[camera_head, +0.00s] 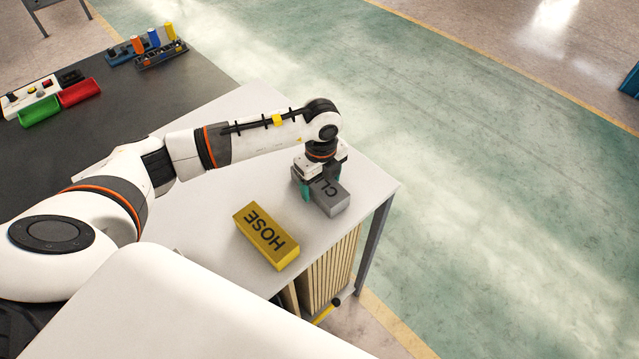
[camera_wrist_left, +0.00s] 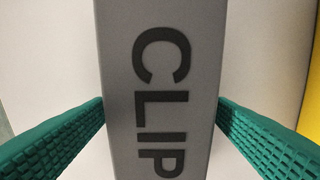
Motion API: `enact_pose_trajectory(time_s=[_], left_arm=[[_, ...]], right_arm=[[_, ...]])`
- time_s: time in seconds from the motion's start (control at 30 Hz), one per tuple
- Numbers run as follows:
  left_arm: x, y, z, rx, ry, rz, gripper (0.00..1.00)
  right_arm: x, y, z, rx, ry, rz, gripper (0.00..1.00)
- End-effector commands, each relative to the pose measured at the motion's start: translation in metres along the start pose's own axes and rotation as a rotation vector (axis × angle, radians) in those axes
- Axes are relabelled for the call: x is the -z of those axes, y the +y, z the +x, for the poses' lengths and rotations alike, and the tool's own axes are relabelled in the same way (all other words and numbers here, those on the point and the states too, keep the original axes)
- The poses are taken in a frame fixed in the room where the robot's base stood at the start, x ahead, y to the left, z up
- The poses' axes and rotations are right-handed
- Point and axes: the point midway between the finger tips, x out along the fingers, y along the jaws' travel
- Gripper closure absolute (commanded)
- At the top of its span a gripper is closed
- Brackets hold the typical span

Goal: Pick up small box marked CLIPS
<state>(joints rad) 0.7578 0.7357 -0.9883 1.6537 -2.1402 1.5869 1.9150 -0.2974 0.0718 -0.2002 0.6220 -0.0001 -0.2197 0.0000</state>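The small grey box marked CLIPS (camera_head: 331,199) lies on the white tabletop near its right corner. My left gripper (camera_head: 321,183) points down over it, with one teal finger on each long side. In the left wrist view the box (camera_wrist_left: 160,60) runs between the ridged teal fingers (camera_wrist_left: 161,108), with "CLIP" readable on its top. Both fingertips meet the box edges in that picture. I cannot tell whether they press on it. The gripper hides part of the box in the head view. My right gripper is not in view.
A yellow box marked HOSE (camera_head: 266,236) lies on the white table (camera_head: 205,212), left and nearer. A green bin (camera_head: 40,111), a red bin (camera_head: 79,92) and a rack of coloured cylinders (camera_head: 160,54) stand on the dark surface at upper left. Green floor lies beyond the table.

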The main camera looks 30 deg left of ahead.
Motion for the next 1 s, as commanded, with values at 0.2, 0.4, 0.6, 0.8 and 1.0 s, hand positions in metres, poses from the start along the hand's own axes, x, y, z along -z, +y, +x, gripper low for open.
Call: enact_pose_trajectory(time_s=[0.2,0.4,0.6,0.8,1.0], left_arm=[[0.0,0.0,-0.001,-0.001,0.0,0.0,0.61],[0.0,0.0,-0.001,-0.001,0.0,-0.001,0.71],[0.001,0.001,-0.01,-0.005,0.0,-0.001,0.71],[0.001,0.002,-0.047,-0.008,0.002,-0.001,0.71],[0.0,0.001,-0.084,-0.006,0.001,0.0,0.71]], right_arm=[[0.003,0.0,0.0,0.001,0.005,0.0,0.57],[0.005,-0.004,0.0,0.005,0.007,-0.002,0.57],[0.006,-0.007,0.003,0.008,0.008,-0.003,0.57],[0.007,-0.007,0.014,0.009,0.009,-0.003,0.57],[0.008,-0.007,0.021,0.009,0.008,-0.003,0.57]])
